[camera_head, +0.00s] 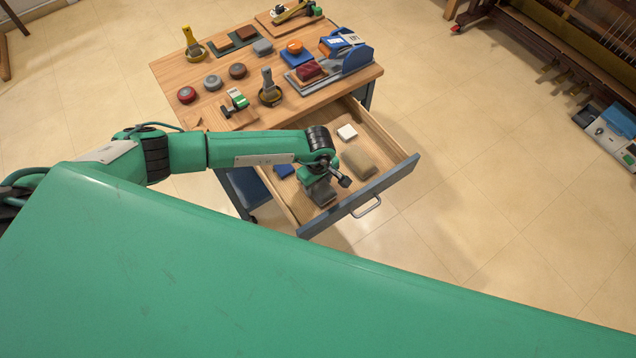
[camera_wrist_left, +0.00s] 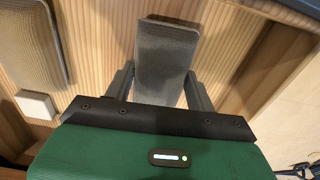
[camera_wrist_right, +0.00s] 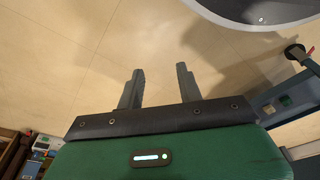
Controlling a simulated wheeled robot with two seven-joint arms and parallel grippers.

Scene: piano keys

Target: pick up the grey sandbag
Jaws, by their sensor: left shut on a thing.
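The grey sandbag (camera_wrist_left: 166,52) is between the two fingers of my left gripper (camera_wrist_left: 162,88), which is shut on it. In the head view the left gripper (camera_head: 325,178) is over the open drawer, with the grey sandbag (camera_head: 321,194) beneath it. I cannot tell whether the bag touches the drawer floor. My right gripper (camera_wrist_right: 159,82) shows only in its own wrist view, with its fingers apart and nothing between them, above the bare floor.
The open drawer (camera_head: 401,172) also holds a beige sandbag (camera_head: 359,161), a white block (camera_head: 347,132) and a blue item (camera_head: 284,170). The wooden table (camera_head: 218,110) above it carries several tools and pucks.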

